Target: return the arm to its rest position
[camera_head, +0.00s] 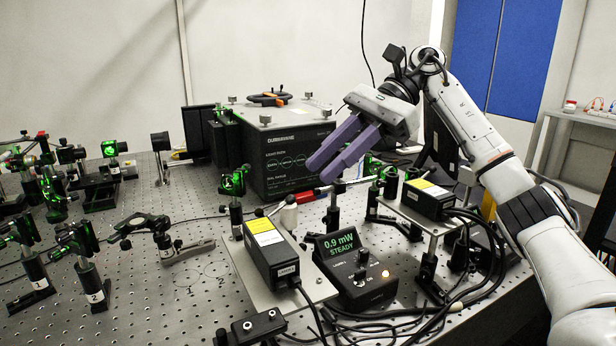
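My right arm comes in from the right edge, rises, and bends over at the top. Its gripper (318,172) has purple fingers that point down and to the left. They hang in front of the black controller box (292,150), above the middle of the bench. My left arm and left gripper are not in view.
Below the gripper stand optic mounts, a black laser module (270,258) and a power meter (354,268) reading 0.9 mW STEADY. Cables (432,318) run along the front right. More mounts crowd the left of the perforated bench (185,300). A side shelf (587,115) is at the far right.

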